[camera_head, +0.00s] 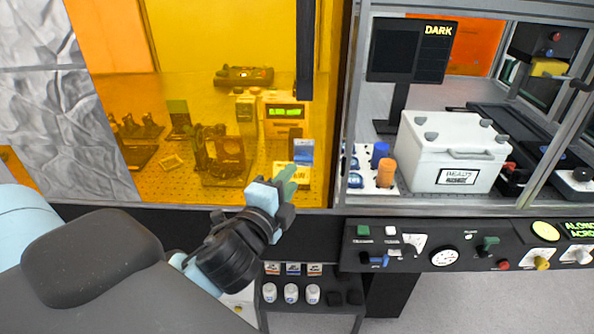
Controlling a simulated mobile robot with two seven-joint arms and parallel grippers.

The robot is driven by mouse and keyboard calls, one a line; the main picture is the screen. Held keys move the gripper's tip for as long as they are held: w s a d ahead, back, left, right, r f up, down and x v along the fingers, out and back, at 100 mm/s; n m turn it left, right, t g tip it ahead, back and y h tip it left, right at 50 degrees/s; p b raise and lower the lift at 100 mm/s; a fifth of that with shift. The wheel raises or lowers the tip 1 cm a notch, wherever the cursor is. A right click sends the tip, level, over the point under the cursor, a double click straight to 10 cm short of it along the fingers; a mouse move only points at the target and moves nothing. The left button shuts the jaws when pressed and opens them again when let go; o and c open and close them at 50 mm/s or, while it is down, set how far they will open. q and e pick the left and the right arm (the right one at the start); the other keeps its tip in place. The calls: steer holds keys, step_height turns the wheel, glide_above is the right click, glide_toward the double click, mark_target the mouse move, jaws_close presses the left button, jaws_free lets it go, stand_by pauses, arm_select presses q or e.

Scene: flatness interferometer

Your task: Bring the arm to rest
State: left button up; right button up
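My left arm (238,250) comes in from the lower left, dark and pale blue, and reaches up toward the middle. My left gripper (283,184) is at its end, with light blue and green parts, in front of the lower edge of the amber window. I see it from behind at a slant, so the gap between its fingers does not show clearly. I cannot tell whether it touches anything. My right gripper is not in view.
Behind the amber panel (185,95) are optical parts on a perforated board. On the right, a white box (452,150) sits in a framed bay beside a dark monitor (411,52). A control panel (470,243) runs below. A low shelf (318,317) holds white bottles. Grey floor is open at lower right.

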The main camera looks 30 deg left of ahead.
arm_select(q)
steer(key=shift+s+d+r, duration=0.1)
steer(key=shift+s, duration=0.65)
step_height(320, 180, down, 12)
steer(key=d+n+g+h, duration=0.2)
steer(key=g, duration=0.1)
steer(key=s+d+f+n+g+h, duration=0.1)
steer(key=s+d+f+n+g, duration=0.1)
steer(key=s+f+n, duration=0.4)
steer(key=s+d+f+n+g+h, duration=0.1)
steer(key=s+d+f+n+g, duration=0.2)
steer(key=s+f, duration=1.1)
step_height(320, 180, down, 7)
steer(key=d+n, duration=0.1)
steer(key=n, duration=0.1)
steer(key=shift+d+n+g+h, duration=0.2)
steer(key=shift+n+g+h, duration=0.1)
steer(key=shift+n+h, duration=0.1)
steer(key=shift+a+r, duration=0.1)
